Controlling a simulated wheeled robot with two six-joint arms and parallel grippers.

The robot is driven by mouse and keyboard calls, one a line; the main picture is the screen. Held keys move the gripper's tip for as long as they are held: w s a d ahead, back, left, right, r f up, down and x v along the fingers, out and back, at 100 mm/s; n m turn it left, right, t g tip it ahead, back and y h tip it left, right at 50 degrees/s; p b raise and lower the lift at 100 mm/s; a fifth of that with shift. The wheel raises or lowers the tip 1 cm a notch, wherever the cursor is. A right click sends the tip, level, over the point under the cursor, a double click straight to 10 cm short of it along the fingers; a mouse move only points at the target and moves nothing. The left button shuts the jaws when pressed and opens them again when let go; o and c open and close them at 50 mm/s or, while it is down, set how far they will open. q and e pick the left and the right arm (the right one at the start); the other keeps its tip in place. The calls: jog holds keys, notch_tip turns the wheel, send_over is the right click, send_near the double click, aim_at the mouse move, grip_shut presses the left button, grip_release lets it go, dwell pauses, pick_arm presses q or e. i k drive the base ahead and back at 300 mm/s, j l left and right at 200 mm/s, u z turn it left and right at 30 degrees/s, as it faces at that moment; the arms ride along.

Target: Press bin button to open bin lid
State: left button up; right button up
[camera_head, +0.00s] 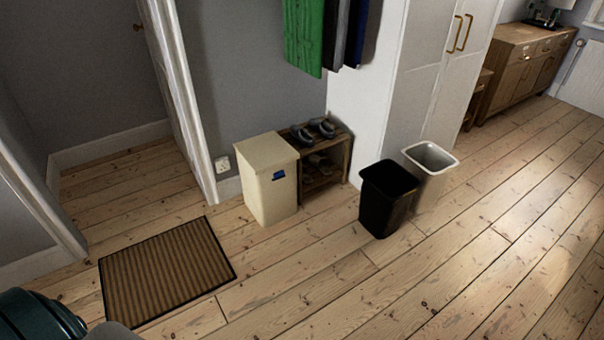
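A cream box-shaped bin (263,176) stands upright on the floor against the grey wall, left of centre in the head view. Its flat top (265,151) looks closed. A small blue patch (279,175) sits high on its right-hand face; I cannot tell whether it is a button or a label. A black bin (385,203) and a white bin (431,172) stand to the right with open tops. Neither of my grippers shows in the head view.
A wooden shoe rack (323,165) with shoes stands close beside the cream bin. A striped doormat (167,268) lies in front of the doorway. Clothes (304,35) hang above. A white cabinet (420,75) stands behind the open bins. The floorboards (400,290) in front are clear.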

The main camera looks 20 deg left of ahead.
aim_at(281, 172)
jog(key=i+j+u, duration=0.15)
jog(key=i, duration=0.7)
jog(key=i+j+u, duration=0.1)
jog(key=i, duration=0.8)
